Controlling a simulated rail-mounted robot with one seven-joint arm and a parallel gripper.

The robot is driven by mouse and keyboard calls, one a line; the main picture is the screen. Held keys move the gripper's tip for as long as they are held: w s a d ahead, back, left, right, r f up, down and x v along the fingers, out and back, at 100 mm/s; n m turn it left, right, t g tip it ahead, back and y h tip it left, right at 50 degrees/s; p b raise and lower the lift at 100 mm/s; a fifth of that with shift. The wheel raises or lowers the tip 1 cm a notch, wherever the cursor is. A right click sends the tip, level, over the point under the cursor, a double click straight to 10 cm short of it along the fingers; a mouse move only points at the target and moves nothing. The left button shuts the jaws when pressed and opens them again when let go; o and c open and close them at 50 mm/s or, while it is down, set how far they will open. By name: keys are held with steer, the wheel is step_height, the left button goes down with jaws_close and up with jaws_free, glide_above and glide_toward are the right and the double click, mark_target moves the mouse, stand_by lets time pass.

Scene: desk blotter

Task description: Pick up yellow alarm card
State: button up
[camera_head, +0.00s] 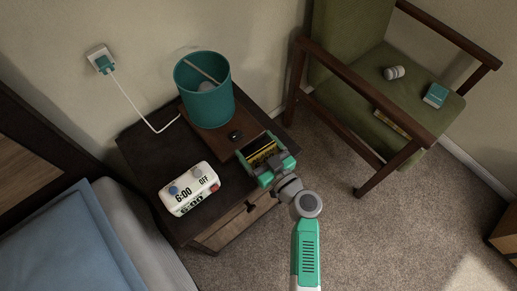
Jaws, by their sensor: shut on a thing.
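My gripper (268,165) is over the right front part of the dark nightstand (150,150). It is shut on a yellow and black piece (262,151), which looks like the yellow alarm card. The fingers and gripper body hide part of it. I cannot tell whether it still touches the nightstand top. A white alarm clock (189,190) reading "6:00" and "OFF" stands to the left of my gripper.
A teal bin (206,103) with a light stick inside stands behind my gripper, and a small black object (236,136) lies between them. A green chair (343,101) at right holds a white jar (394,72) and a teal box (435,95). A bed (60,240) is at left.

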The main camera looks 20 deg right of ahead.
steer(key=r, duration=0.1)
steer(key=r+p, duration=0.1)
steer(key=r, duration=0.1)
steer(key=shift+s+r, duration=0.15)
steer(key=shift+s, duration=0.2)
steer(key=s+a+r+p, duration=0.1)
steer(key=s+p, duration=0.1)
steer(key=s, duration=1.3)
steer(key=shift+s+a+p, duration=0.15)
steer(key=shift+a+p, duration=0.2)
steer(key=shift+a, duration=0.05)
